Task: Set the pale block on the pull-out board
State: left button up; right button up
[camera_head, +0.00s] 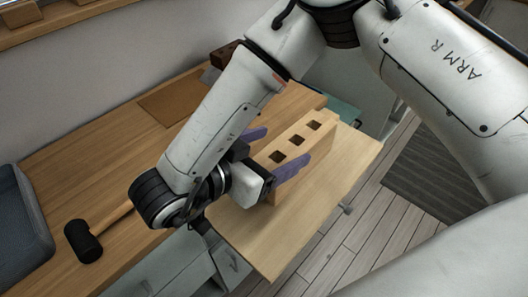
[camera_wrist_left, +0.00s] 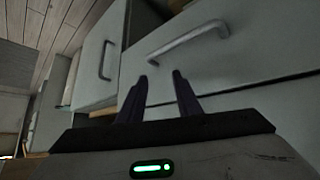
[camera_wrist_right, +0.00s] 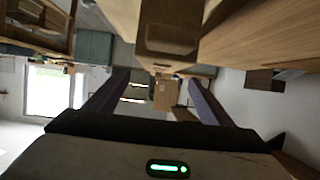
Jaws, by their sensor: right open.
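The pale block (camera_head: 297,152), a long wooden piece with several square holes along its top, appears to rest on the pull-out board (camera_head: 245,238). My right gripper (camera_head: 288,143) is open, with one purple finger on each side of the block. Part of the block's near end is hidden behind the gripper. In the right wrist view the block (camera_wrist_right: 168,42) shows at the top, between the spread fingers (camera_wrist_right: 155,90). My left gripper (camera_wrist_left: 160,76) shows only in its wrist view. Its fingers are apart and empty, in front of a drawer front.
A black-headed mallet (camera_head: 83,241) lies on the worktop (camera_head: 60,190), left of my right wrist. A dark grey case (camera_head: 20,215) is at the left edge. Drawer handles (camera_wrist_left: 188,38) stick out near my left gripper. The board's front end is bare.

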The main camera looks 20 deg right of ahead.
jog(key=v, duration=0.4)
